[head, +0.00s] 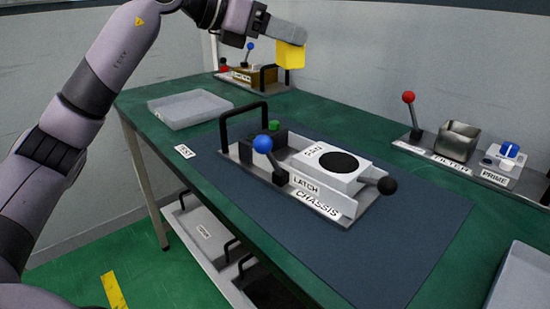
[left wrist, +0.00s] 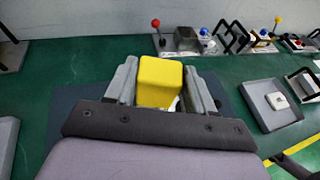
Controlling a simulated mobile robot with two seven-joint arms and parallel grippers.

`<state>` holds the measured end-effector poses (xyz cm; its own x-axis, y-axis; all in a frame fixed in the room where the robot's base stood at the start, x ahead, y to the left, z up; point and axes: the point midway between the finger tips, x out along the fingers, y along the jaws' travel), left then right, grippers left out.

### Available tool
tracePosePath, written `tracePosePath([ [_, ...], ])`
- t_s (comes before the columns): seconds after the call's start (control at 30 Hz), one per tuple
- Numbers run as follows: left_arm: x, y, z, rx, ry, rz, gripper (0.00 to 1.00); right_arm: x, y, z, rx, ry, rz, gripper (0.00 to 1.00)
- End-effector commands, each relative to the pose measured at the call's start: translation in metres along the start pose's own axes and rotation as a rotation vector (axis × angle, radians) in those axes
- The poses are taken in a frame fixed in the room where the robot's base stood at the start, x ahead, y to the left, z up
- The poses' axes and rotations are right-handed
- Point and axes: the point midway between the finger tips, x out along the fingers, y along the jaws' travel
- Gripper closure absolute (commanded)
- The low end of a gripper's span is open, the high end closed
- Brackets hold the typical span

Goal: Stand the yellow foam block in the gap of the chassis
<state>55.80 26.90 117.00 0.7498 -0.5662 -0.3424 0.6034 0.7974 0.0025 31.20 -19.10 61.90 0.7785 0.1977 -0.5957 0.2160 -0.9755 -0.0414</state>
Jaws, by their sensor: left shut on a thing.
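My left gripper (head: 288,36) is shut on the yellow foam block (head: 290,55) and holds it in the air, above and beyond the chassis. In the left wrist view the yellow foam block (left wrist: 159,82) sits between the two grey fingers of the left gripper (left wrist: 158,88). The chassis (head: 318,205) stands on the dark blue mat and carries a blue-knobbed latch lever (head: 263,145), a white block with a black disc (head: 330,165), and a black unit with a green top (head: 275,131). In the left wrist view the chassis is mostly hidden. My right gripper is not in view.
A grey tray (head: 189,110) lies on the green bench to the left. The filter station (head: 455,140) and prime station (head: 503,165) stand along the wall at right. Another tray (head: 520,280) is at the lower right. The mat (head: 400,245) is bare in front of the chassis.

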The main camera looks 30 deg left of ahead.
Motion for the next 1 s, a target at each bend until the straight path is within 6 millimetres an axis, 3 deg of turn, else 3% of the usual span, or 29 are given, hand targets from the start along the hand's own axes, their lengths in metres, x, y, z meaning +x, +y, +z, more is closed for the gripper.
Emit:
tracePosePath([
  [0.5,0.044,0.000,-0.124,-0.002,0.005,0.000,0.74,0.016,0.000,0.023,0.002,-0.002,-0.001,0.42],
  [0.77,0.053,0.000,-0.147,0.000,0.002,0.000,0.74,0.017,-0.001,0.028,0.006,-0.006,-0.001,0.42],
  [1.0,0.065,0.000,-0.180,-0.002,0.004,0.001,0.74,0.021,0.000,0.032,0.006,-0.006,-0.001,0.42],
])
